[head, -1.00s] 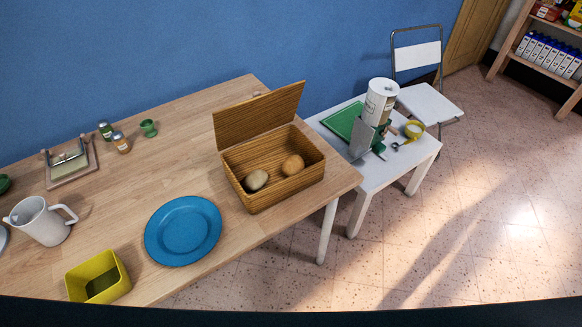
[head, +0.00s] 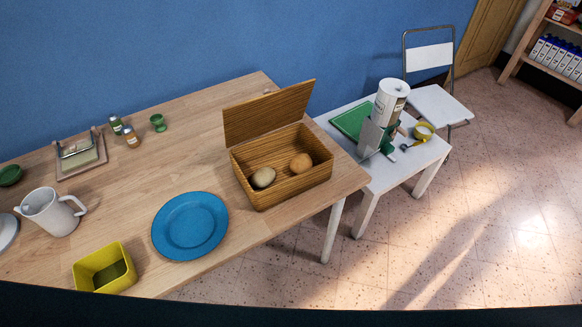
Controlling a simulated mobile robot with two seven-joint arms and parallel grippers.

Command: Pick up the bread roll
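Two rounded roll-like things lie inside an open wooden box (head: 285,190) with its lid raised, near the right end of the wooden table (head: 190,165). The left one is a paler, greyish-tan roll (head: 263,177). The right one is a browner, orange-tan roll (head: 301,163). They lie apart on the box floor. I cannot tell for sure which is the bread roll. Neither of my grippers shows in the head view.
A blue plate (head: 190,226) lies left of the box, with a yellow container (head: 104,268) and a white pitcher (head: 49,212) farther left. A white side table (head: 403,161) with a paper roll (head: 391,98) stands to the right. The floor at lower right is clear.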

